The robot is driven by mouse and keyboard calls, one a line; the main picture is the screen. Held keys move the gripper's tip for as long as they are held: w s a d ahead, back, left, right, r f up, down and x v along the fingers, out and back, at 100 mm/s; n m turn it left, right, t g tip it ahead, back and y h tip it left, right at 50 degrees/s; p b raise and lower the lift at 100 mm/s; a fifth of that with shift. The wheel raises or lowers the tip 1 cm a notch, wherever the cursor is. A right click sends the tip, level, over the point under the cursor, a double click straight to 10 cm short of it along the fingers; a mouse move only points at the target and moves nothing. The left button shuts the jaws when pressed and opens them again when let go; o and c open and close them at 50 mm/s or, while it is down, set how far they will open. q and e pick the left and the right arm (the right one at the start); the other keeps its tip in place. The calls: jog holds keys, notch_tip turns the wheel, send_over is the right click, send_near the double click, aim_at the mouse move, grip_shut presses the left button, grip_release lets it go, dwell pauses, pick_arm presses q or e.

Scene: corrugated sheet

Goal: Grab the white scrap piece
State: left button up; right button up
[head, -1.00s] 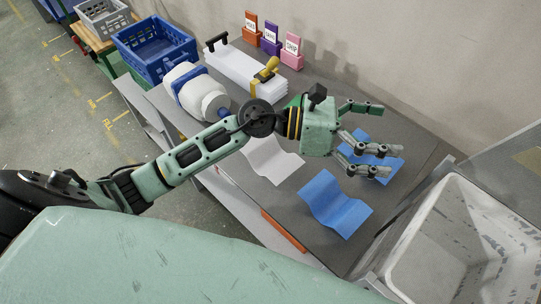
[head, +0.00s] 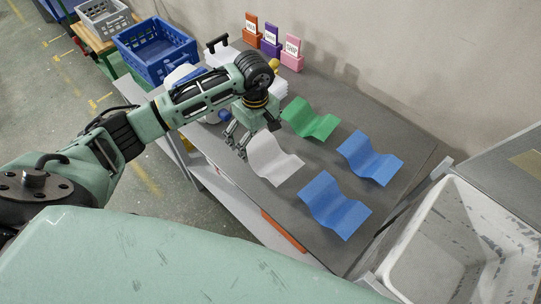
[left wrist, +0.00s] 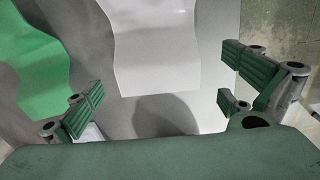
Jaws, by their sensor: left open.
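The white scrap piece (head: 273,161) is a wavy corrugated sheet lying on the grey bench top (head: 338,149). In the left wrist view the white piece (left wrist: 158,50) lies ahead, between the spread fingers. My left gripper (head: 241,143) points down just beside the far-left end of the white piece. It is open and holds nothing. In the left wrist view its green fingers (left wrist: 165,92) stand wide apart. Whether a finger touches the sheet cannot be told. My right gripper is not in view.
A green sheet (head: 310,119) lies close to the white one, with two blue sheets (head: 370,158) (head: 335,205) to the right. A white bin (head: 425,230) stands at the right end. Blue crate (head: 155,52) and labelled holders (head: 271,43) are at the back.

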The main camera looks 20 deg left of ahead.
aim_at(258, 144)
pick_arm(q)
jog(key=f, duration=0.2)
jog(key=f+p, duration=0.1)
jog(key=f, duration=0.1)
jog(key=shift+w+a+f, duration=0.1)
jog(key=shift+w, duration=0.15)
jog(key=shift+c, duration=0.3)
jog(key=c, duration=1)
